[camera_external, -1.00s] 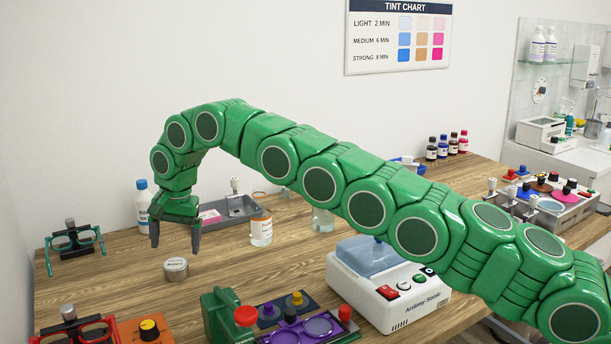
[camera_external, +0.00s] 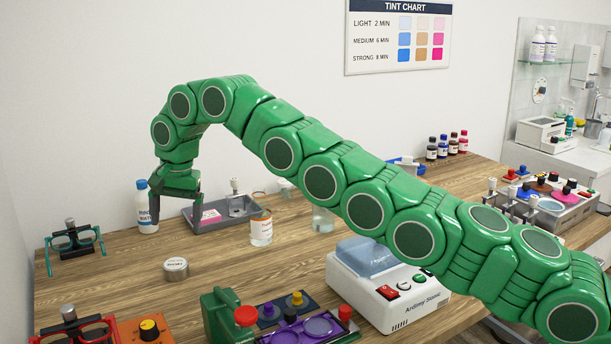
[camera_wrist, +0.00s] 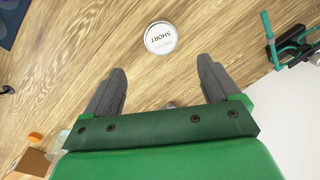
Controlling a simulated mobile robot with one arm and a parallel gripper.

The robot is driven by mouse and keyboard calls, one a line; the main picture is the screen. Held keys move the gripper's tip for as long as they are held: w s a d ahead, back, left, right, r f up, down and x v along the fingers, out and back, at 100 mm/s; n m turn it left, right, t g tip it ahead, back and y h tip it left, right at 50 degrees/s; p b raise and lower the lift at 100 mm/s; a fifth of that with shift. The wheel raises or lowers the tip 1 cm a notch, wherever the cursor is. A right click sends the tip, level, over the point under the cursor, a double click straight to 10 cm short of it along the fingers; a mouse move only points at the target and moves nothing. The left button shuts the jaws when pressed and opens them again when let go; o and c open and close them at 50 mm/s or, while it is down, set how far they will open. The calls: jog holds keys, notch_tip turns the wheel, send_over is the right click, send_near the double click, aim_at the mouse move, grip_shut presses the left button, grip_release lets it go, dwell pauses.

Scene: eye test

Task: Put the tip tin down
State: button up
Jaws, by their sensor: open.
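The tip tin (camera_external: 176,268) is a small round silver tin with a pale lid. It stands flat on the wooden table (camera_external: 120,285) at the left in the external view. In the wrist view the tin (camera_wrist: 160,38) shows its lid, with lettering that reads "SHORT", beyond my fingertips. My gripper (camera_external: 175,208) is open and empty above the table, higher than the tin and apart from it. Its two grey fingers are spread wide in the wrist view (camera_wrist: 162,70), with nothing between them.
Teal spectacle frames (camera_external: 75,252) are on the left. A green holder (camera_external: 220,316) and white machine (camera_external: 385,300) stand in front. Table around the tin is clear.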

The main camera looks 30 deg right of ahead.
jog(key=s+d+r+n, duration=0.1)
jog(key=s+d+r, duration=0.3)
jog(key=d+r, duration=0.7)
jog(key=s+d+r+n+g, duration=0.1)
jog(key=s+d+r+n, duration=0.15)
jog(key=s+d, duration=1.25)
jog(key=s+d+f+n, duration=0.1)
jog(key=s+d, duration=0.4)
jog(key=s, duration=0.7)
jog(key=s+d+f+g, duration=0.1)
jog(key=s+d+f, duration=0.3)
jog(key=s, duration=0.9)
jog(key=s+d+f+n+h, duration=0.1)
jog(key=s+d+f, duration=0.1)
jog(key=s+d, duration=0.6)
jog(key=s, duration=0.5)
jog(key=shift+d+f+n+g, duration=0.2)
jog(key=shift+f+n+g, duration=0.1)
jog(key=shift+f+n, duration=0.1)
